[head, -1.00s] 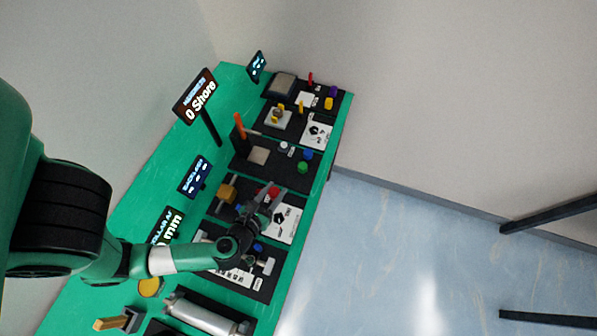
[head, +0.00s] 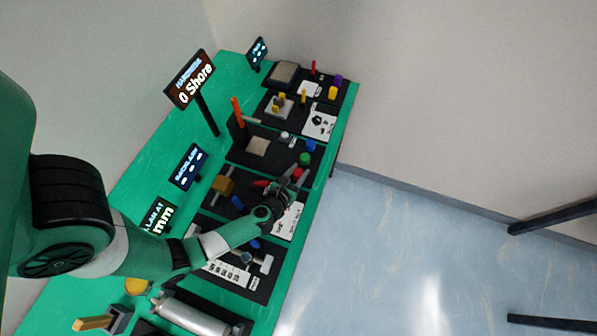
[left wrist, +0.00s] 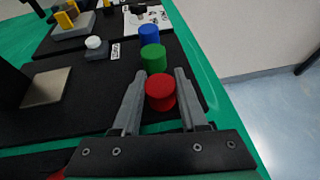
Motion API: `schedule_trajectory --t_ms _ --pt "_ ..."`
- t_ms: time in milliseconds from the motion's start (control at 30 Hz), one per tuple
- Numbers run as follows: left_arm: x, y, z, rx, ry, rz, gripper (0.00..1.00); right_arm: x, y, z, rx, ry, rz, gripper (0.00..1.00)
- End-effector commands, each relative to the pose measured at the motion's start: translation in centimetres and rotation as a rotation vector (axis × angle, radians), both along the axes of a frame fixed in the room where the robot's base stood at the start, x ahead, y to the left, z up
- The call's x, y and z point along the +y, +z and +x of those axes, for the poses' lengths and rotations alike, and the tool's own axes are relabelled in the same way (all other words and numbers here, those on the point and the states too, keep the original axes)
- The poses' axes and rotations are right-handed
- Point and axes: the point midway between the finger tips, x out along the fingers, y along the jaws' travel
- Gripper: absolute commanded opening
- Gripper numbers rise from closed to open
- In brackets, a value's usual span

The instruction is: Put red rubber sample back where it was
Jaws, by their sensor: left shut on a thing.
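The red rubber sample (left wrist: 160,91) is a short red cylinder between the two fingers of my left gripper (left wrist: 157,100) in the left wrist view. The gripper is shut on it. It is upright beside the green sample (left wrist: 153,57), with the blue sample (left wrist: 149,34) beyond, roughly in one row along the black mat (left wrist: 95,112). I cannot tell whether its base touches the mat. In the head view my left gripper (head: 291,182) is just below the green sample (head: 304,159) and blue sample (head: 311,145). My right gripper is not in view.
A beige square pad (head: 257,146), a white-topped piece (head: 284,136) and an orange post (head: 237,112) stand on the same mat. A hardness display (head: 190,80) stands behind. Another red object (head: 262,184) lies left of the gripper. The green table's right edge is close.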

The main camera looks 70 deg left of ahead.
Motion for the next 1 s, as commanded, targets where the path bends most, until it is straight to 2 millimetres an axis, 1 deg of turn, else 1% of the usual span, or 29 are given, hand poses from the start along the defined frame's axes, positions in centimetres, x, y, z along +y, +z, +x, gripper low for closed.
schedule_trajectory --t_ms 200,333,367,400,500,767,867,933,1000 --pt "0.0 0.0 0.0 -0.002 -0.001 0.000 0.00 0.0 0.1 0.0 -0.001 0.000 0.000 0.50" --pt "0.0 -0.4 0.0 -0.001 0.000 0.001 0.00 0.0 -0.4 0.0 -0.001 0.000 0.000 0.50" --pt "0.0 -0.3 0.0 -0.001 0.000 0.000 0.48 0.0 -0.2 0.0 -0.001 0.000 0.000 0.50" --pt "0.0 -0.2 0.0 -0.001 0.000 0.000 0.55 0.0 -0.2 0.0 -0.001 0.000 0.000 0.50" --pt "0.0 -0.2 0.0 -0.001 0.000 0.000 0.72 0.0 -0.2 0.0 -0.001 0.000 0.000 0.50" --pt "0.0 -0.2 0.0 -0.001 0.000 0.000 0.72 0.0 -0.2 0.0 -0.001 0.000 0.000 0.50" --pt "0.0 0.4 0.0 -0.001 0.000 0.000 0.72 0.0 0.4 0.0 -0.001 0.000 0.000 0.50" --pt "-0.7 0.5 -0.6 0.000 -0.003 0.000 0.72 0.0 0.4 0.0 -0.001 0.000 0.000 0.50" --pt "-1.5 1.1 -1.5 0.001 -0.005 0.001 0.72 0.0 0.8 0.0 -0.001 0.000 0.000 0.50"
